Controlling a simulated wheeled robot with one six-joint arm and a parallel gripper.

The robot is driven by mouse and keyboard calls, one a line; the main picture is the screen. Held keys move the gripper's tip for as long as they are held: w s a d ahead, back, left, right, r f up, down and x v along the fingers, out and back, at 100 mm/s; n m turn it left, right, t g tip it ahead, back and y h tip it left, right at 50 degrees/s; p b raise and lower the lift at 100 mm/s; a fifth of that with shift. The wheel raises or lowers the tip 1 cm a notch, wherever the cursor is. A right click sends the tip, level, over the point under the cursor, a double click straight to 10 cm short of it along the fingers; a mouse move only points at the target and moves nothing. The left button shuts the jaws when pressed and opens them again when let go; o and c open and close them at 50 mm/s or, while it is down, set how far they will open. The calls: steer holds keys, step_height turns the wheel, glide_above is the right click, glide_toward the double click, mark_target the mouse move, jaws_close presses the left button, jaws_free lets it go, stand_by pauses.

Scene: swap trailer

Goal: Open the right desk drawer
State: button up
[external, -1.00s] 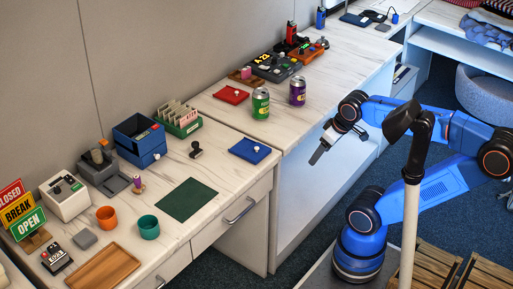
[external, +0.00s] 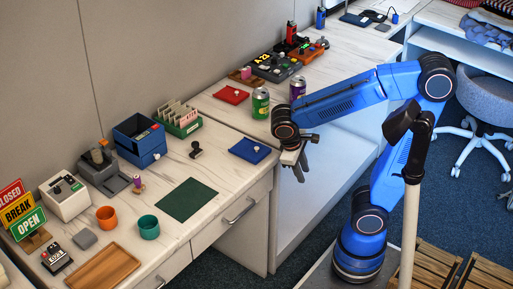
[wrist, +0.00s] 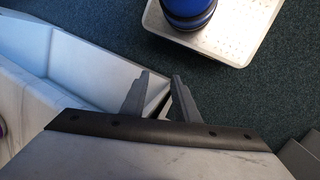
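The right desk drawer (external: 230,222) is in the front of the pale marble-topped desk in the external view. It looks shut, with its front flush. Its grey bar handle (external: 240,210) runs across the front. My gripper (external: 301,177) hangs in the air to the right of and above the handle, fingers pointing down, apart from the desk. In the wrist view the two grey fingers (wrist: 162,77) have a gap between them with nothing in it. The handle is not recognisable in the wrist view.
A blue pad (external: 249,151), a green mat (external: 187,199) and a green can (external: 260,103) are on the worktops. A pole (external: 410,235) stands in front of my arm. Wooden crates (external: 435,270) sit at lower right. The floor before the drawer is partly clear.

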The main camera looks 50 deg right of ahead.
steer(key=w+a+f+n+t+h, duration=0.15)
steer(key=a+h, duration=0.35)
steer(key=a, duration=0.5)
steer(key=a+f+n+t+h, duration=0.25)
steer(key=a+h, duration=0.25)
steer(key=a, duration=0.5)
steer(key=s+a+f+t, duration=0.3)
steer(key=s+a+t, duration=0.15)
steer(key=a, duration=0.35)
steer(key=s+a+f+t, duration=0.2)
steer(key=s+a+t, duration=0.1)
steer(key=a+t, duration=0.4)
steer(key=x, duration=1.6)
steer(key=shift+w+f+n+g, duration=0.2)
steer(key=shift+w+n+g, duration=0.2)
steer(key=shift+w, duration=0.1)
steer(key=shift+c, duration=0.3)
jaws_close()
